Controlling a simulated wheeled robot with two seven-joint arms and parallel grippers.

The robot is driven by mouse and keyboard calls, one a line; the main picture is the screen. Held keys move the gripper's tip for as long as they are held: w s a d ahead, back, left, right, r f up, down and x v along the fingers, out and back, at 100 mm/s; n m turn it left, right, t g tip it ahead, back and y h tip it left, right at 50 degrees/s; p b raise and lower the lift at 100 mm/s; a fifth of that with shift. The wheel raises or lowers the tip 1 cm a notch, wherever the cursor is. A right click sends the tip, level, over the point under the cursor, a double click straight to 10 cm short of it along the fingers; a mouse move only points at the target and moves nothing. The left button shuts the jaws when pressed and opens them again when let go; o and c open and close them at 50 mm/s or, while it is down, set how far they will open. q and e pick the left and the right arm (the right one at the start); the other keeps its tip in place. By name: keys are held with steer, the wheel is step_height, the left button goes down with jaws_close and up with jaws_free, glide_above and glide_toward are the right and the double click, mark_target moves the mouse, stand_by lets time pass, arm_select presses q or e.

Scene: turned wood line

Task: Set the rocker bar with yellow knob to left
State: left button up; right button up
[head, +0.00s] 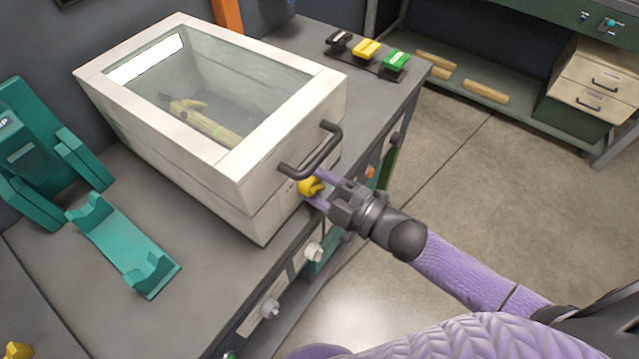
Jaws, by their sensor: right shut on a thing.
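The yellow knob (309,187) is on the front face of the white box (268,212), just below its dark handle (312,152). My right gripper (319,188) reaches in from the lower right, its purple fingers around the knob, shut on it. The fingers partly cover the knob. I cannot make out the rocker bar or which way it is set. My left gripper is not in view.
The box has a clear window lid with a pale wooden piece (205,122) inside. A teal cradle (122,243) stands left of it on the grey bench. Black, yellow and green blocks (366,50) sit behind. White knobs (314,252) stick out from the bench front.

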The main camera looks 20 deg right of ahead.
stand_by(0.4)
steer(key=o, duration=1.3)
steer(key=shift+s+d, duration=0.1)
steer(key=p+v, duration=0.1)
steer(key=v, duration=0.8)
steer(key=shift+s+d, duration=0.25)
